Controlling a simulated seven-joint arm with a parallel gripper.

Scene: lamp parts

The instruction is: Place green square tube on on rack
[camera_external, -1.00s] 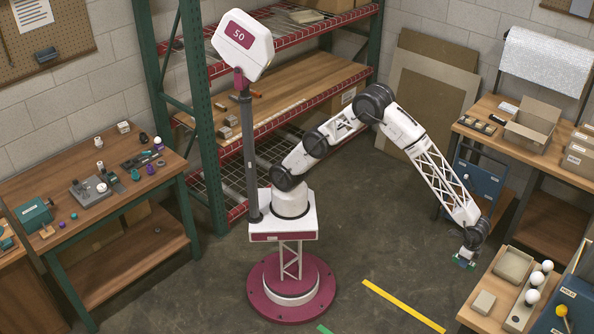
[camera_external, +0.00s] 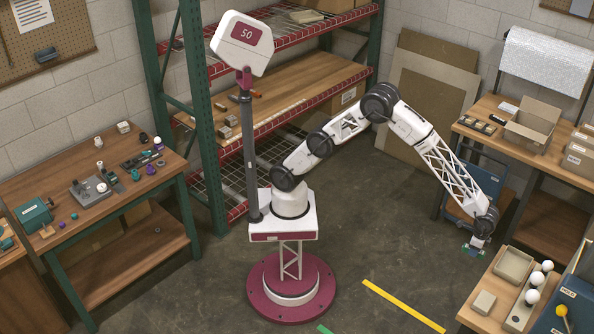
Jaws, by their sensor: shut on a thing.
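My gripper (camera_external: 477,241) is at the right, at the end of the stretched-out arm, above the floor and just left of the right-hand bench. It points down and is shut on a small green piece, taken as the green square tube (camera_external: 472,251). The piece is too small to tell its exact shape. The tall rack (camera_external: 213,140) with green uprights and red-edged shelves stands behind my base, far to the left of the gripper. Its middle wooden shelf (camera_external: 290,95) carries a few small parts at its left end.
The right-hand bench (camera_external: 478,310) holds a tray (camera_external: 513,264), a small box (camera_external: 484,302) and several white balls. A packing bench (camera_external: 480,135) with an open carton (camera_external: 533,124) stands behind. A left bench (camera_external: 105,215) carries small parts. The middle floor is clear.

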